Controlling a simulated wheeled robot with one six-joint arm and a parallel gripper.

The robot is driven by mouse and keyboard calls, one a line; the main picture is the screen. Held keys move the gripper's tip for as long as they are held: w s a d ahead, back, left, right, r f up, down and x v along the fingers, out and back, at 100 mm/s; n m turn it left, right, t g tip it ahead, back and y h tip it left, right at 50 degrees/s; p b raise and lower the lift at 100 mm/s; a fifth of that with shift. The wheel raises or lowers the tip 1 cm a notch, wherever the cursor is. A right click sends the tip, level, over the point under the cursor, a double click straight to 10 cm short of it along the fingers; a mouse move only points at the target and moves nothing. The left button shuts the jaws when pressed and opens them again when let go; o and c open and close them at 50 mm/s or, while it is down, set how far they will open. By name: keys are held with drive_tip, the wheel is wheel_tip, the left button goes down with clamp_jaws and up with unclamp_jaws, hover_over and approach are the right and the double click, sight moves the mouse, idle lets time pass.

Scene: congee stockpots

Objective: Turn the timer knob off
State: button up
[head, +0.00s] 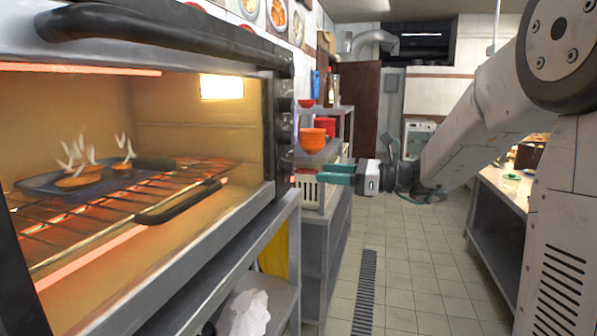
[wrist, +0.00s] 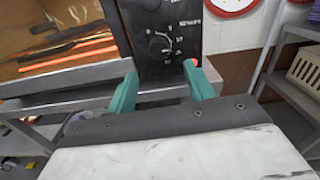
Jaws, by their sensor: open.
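The toaster oven (head: 155,45) fills the left of the head view, its elements glowing orange. Its knobs (head: 285,137) show edge-on in a column down the right front side. In the wrist view the black control panel (wrist: 182,20) carries a dark round knob (wrist: 161,46) with a white scale around it; I take this as the timer knob but cannot read its label. My gripper (head: 312,174) is open and empty, close to the lower end of the panel. In the wrist view its green fingertips (wrist: 160,70) lie either side of and just below the knob, apparently not touching it.
A red light (wrist: 191,62) glows low on the panel beside the right fingertip. A dark pan (head: 45,182) with steaming food sits on the oven rack (head: 200,175). Shelves with orange bowls (head: 312,140) stand behind my gripper. The tiled aisle (head: 415,260) is clear.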

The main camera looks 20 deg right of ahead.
sight(294, 170)
drive_tip(key=shift+m, duration=0.3)
drive_tip(key=x, duration=0.8)
drive_tip(key=shift+s, duration=0.1)
drive_tip(key=c, duration=1)
